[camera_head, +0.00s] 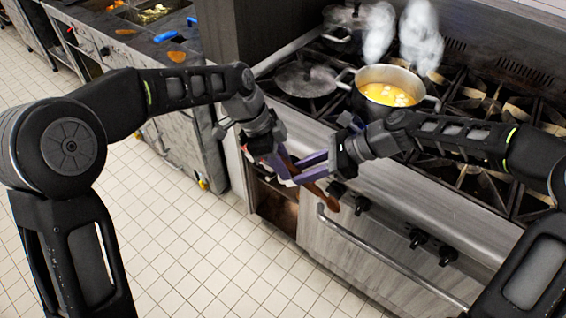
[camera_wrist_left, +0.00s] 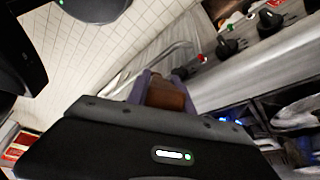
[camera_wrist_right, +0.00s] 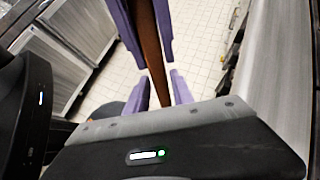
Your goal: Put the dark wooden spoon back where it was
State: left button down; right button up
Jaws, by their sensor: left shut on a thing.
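The dark wooden spoon (camera_head: 319,193) is held by my left gripper (camera_head: 281,165), in front of the stove's left front corner. In the left wrist view its brown wood (camera_wrist_left: 166,95) sits between the purple fingers. In the right wrist view the spoon (camera_wrist_right: 150,50) runs down from the top edge, between the left fingers. My right gripper (camera_head: 302,170) is close beside the left one. Its fingers (camera_wrist_right: 161,92) stand apart, with the spoon's lower part showing between them and gaps on both sides. The grippers hide part of the spoon in the head view.
A steaming pot (camera_head: 350,91) of yellow soup stands on the stove (camera_head: 460,120). The oven handle (camera_head: 385,262) and knobs jut out in front. A counter (camera_head: 183,55) stands at the back left. The tiled floor is clear.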

jog(key=o, duration=0.3)
jog(key=shift+o, duration=0.2)
jog(key=shift+d, duration=0.1)
jog(key=v, duration=1.1)
jog(key=shift+d+r, duration=0.25)
jog(key=shift+r, duration=0.1)
